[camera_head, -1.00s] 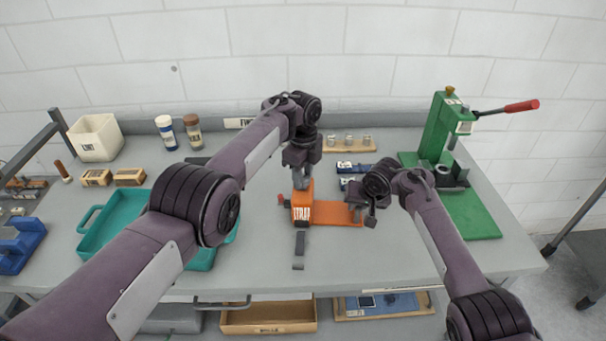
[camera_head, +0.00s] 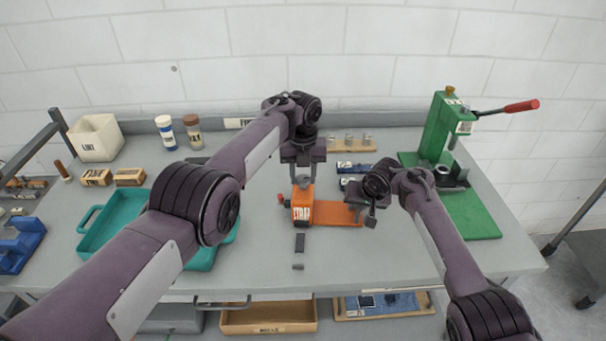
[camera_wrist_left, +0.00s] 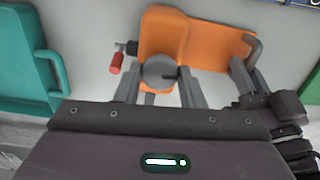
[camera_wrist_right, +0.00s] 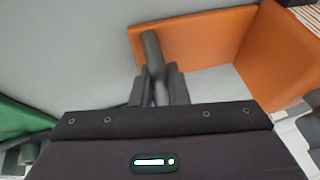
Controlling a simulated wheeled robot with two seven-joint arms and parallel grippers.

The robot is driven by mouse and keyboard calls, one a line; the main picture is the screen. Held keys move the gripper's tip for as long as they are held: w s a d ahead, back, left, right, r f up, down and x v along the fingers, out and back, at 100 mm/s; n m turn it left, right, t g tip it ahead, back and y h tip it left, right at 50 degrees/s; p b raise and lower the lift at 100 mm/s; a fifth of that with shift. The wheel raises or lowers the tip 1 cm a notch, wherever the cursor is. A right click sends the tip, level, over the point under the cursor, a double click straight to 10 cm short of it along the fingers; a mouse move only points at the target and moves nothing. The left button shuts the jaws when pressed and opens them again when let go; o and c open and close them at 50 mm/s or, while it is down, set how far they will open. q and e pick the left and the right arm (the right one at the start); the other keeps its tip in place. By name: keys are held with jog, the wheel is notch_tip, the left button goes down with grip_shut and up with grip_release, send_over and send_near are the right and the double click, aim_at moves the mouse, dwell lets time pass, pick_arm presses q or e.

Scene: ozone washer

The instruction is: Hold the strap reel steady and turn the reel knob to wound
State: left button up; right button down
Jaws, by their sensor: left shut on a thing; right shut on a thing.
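The strap reel (camera_head: 301,214) is an orange block with a STRAP label on an orange base plate (camera_head: 336,214), standing on the bench. Its round grey knob (camera_wrist_left: 160,72) sits on top, with a dark mark on its face. My left gripper (camera_head: 302,178) reaches down from above, its fingers on both sides of the knob, shut on it. My right gripper (camera_head: 360,212) is shut on the grey bar handle (camera_wrist_right: 152,48) at the plate's right end. A small red-ended part (camera_wrist_left: 116,63) sticks out of the reel's left side. A dark strap piece (camera_head: 299,243) lies in front of it.
A teal tray (camera_head: 112,222) stands left of the reel. A green press (camera_head: 440,135) with a red-tipped lever stands at the right. Small blue blocks (camera_head: 354,168) and a wooden rack lie behind. The bench in front is mostly clear.

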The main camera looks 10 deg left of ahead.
aim_at(303, 178)
pick_arm(q)
jog(key=m, duration=0.7)
dwell(0.6)
jog(key=o, duration=1)
jog(key=shift+r, duration=0.1)
notch_tip(303, 178, up, 12)
